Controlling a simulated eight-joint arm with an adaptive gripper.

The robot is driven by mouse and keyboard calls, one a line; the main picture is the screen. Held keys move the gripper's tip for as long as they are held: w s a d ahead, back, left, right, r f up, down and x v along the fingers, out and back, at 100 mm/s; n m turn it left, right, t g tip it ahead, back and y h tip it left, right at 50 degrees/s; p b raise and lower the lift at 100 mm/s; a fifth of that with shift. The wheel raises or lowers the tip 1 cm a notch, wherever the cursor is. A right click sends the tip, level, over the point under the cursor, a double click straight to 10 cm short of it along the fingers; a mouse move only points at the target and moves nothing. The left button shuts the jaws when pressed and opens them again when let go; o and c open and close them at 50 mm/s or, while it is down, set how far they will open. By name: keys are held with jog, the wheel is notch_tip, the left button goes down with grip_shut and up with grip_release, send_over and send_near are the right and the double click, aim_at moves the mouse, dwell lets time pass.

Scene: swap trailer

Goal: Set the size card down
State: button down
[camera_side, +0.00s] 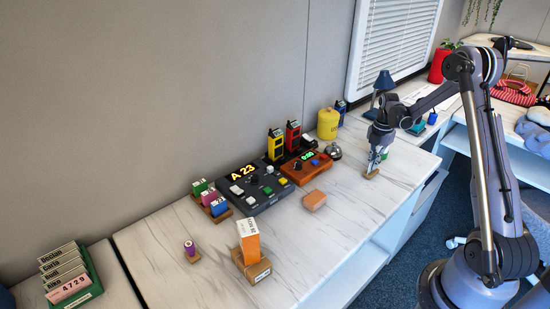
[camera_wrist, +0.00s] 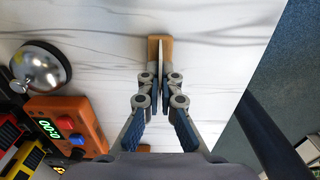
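My gripper (camera_wrist: 160,80) points down over the marble worktop, its two fingers close together on either side of a thin pale card (camera_wrist: 159,48). I see the card nearly edge-on; its face and any print cannot be read. The fingers look shut on it, though the contact is partly hidden. A small wooden block (camera_wrist: 166,46) lies right below the card; I cannot tell whether the card touches it. In the side view my gripper (camera_side: 376,160) is low at the right part of the worktop, just above this wooden block (camera_side: 371,174).
A silver bell (camera_wrist: 42,68) and an orange box with a green display (camera_wrist: 66,122) stand to the left. A yellow canister (camera_side: 328,124) is behind. The worktop's front edge is close on the right.

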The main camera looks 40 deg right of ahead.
jog(key=shift+f, duration=0.1)
jog(key=c, duration=1.5)
grip_release()
notch_tip(320, 180, up, 12)
jog(key=a+r+m+t, duration=0.2)
jog(key=a+r+m, duration=0.35)
jog(key=a, duration=0.55)
jog(key=shift+s+a+r+m+t, duration=0.3)
jog(key=shift+s+a+m+t, duration=0.55)
jog(key=shift+s+a+m, duration=2)
jog(key=shift+s+a+r+m+t, duration=0.35)
jog(key=shift+a+m+t, duration=0.75)
jog(key=shift+a, duration=3.7)
jog(key=shift+s+a+r+m+t, duration=0.25)
jog(key=shift+s+a+m+t, duration=0.4)
jog(key=shift+s+a+m, duration=2.25)
